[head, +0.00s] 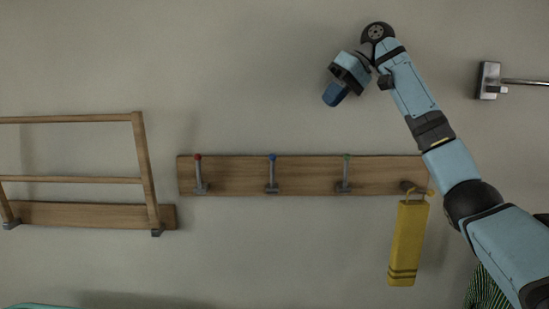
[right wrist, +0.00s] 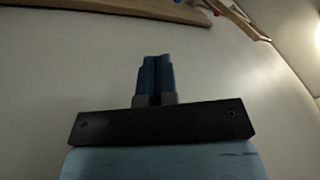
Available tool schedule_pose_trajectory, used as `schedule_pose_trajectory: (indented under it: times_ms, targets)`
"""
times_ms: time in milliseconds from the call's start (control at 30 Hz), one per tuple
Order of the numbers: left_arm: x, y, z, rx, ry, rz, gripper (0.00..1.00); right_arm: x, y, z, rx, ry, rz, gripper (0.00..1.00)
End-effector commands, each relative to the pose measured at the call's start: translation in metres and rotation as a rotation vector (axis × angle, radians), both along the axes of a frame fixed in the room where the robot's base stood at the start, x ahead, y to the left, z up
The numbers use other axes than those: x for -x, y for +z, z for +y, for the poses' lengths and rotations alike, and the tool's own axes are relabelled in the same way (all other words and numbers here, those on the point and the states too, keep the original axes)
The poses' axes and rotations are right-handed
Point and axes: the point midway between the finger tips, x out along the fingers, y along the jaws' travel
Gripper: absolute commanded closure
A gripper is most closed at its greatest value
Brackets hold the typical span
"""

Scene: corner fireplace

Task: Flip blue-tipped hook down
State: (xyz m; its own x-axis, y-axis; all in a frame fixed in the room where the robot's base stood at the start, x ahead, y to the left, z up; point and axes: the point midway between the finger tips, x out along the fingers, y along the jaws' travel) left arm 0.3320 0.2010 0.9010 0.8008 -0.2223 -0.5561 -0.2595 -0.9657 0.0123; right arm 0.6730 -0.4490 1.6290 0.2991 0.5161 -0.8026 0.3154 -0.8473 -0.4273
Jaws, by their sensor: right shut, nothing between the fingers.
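The blue-tipped hook (head: 272,174) is on the wooden rail on the wall in the head view. It stands upright with its blue tip at the top, near the rail's upper edge. My right gripper (head: 332,97) is in front of the wall, above and to the right of this hook and apart from it. In the right wrist view my right gripper's blue fingers (right wrist: 156,75) are together with nothing between them. A small blue spot (right wrist: 178,2) shows at the top edge of that view, by the rail (right wrist: 110,5). My left gripper is not in view.
A red-tipped hook (head: 199,174) and a green-tipped hook (head: 345,174) flank it, both upright. A yellow item (head: 407,243) hangs at the rail's right end. A wooden rack (head: 149,170) is at left, a metal bar mount (head: 488,81) at upper right.

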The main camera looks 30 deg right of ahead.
Motion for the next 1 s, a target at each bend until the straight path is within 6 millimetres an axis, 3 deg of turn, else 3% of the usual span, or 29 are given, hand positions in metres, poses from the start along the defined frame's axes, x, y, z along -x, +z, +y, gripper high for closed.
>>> schedule_pose_trajectory:
  times_ms: [133, 467, 667, 1000]
  targets:
    - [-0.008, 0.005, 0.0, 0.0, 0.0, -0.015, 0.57, 0.003, 0.006, -0.003, -0.002, 0.001, -0.002, 1.0]
    - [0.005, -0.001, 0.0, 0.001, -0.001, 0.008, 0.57, 0.001, 0.0, 0.001, -0.001, 0.001, 0.0, 1.0]
    - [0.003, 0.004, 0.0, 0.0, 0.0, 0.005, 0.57, -0.008, -0.025, 0.017, 0.0, 0.002, 0.003, 1.0]
    - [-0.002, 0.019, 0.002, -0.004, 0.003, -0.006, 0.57, -0.031, -0.084, 0.056, 0.0, 0.003, 0.002, 1.0]
